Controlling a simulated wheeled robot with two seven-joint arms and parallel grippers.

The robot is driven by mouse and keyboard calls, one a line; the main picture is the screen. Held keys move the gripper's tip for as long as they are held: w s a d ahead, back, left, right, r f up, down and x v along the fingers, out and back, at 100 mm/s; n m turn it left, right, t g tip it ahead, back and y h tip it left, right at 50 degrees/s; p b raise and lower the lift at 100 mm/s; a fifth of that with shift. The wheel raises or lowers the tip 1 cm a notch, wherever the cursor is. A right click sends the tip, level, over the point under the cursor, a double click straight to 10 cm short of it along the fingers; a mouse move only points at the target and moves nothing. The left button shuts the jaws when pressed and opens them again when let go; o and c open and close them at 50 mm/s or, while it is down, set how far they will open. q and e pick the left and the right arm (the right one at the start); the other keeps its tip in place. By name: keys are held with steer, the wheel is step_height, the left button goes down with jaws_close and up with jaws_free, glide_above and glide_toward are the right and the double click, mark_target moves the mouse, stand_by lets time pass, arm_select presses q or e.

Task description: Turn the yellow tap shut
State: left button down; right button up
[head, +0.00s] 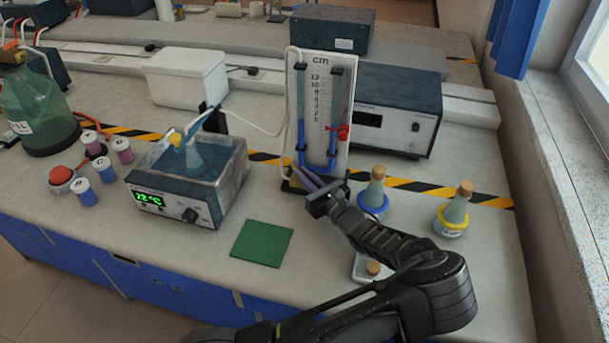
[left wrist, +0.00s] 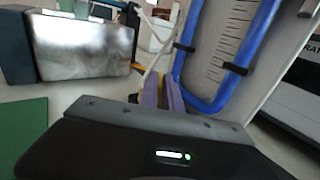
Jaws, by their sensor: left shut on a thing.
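The yellow tap (head: 287,162) is a small yellow piece at the lower left of the manometer board (head: 341,80), which carries a blue-filled U-tube and a cm scale. My left gripper (head: 296,171) reaches up to it from the front right, its purple-grey fingers shut on the tap. In the left wrist view the left gripper (left wrist: 162,90) points at the board's lower left, and a little yellow of the tap (left wrist: 133,98) shows beside the fingers. The fingers hide most of the tap, so its handle angle cannot be told. My right gripper is not in view.
A red clamp (head: 343,132) sits on the board's right tube. A water bath (head: 187,180) stands left, with a green mat (head: 262,243) in front. Corked flasks with a blue ring (head: 373,195) and a yellow ring (head: 452,212) stand right. A pale hose (head: 256,128) runs left from the board.

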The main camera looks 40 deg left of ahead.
arm_select(q)
steer(key=shift+s+r+m+t+h+p, duration=0.15)
steer(key=shift+r+m+t+h+p, duration=0.15)
steer(key=shift+m+t+p, duration=0.45)
steer(key=m+t+h+p, duration=0.1)
steer(key=p, duration=0.1)
steer(key=m+t+h+p, duration=0.1)
steer(key=t+p, duration=0.1)
steer(key=s+m+t+h+p, duration=0.1)
steer(key=t+p, duration=0.1)
steer(key=p, duration=0.1)
steer(key=shift+a, duration=0.4)
steer(key=shift+a+f+m+t+h+p, duration=0.1)
steer(key=shift+m+t+h+p, duration=0.25)
steer(key=shift+m+h, duration=0.35)
steer(key=shift+a+f+m+t+h, duration=0.15)
steer(key=shift+m+t+h, duration=0.2)
steer(key=shift+t+h, duration=0.2)
steer(key=shift+s+a+m+t+h, duration=0.1)
steer(key=shift+m+t+h, duration=0.7)
steer(key=shift+h, duration=0.5)
steer(key=shift+a+m+t+h, duration=0.1)
steer(key=shift+m+t+h, duration=0.35)
steer(key=shift+m+h, duration=0.7)
steer(key=c, duration=1.8)
jaws_free()
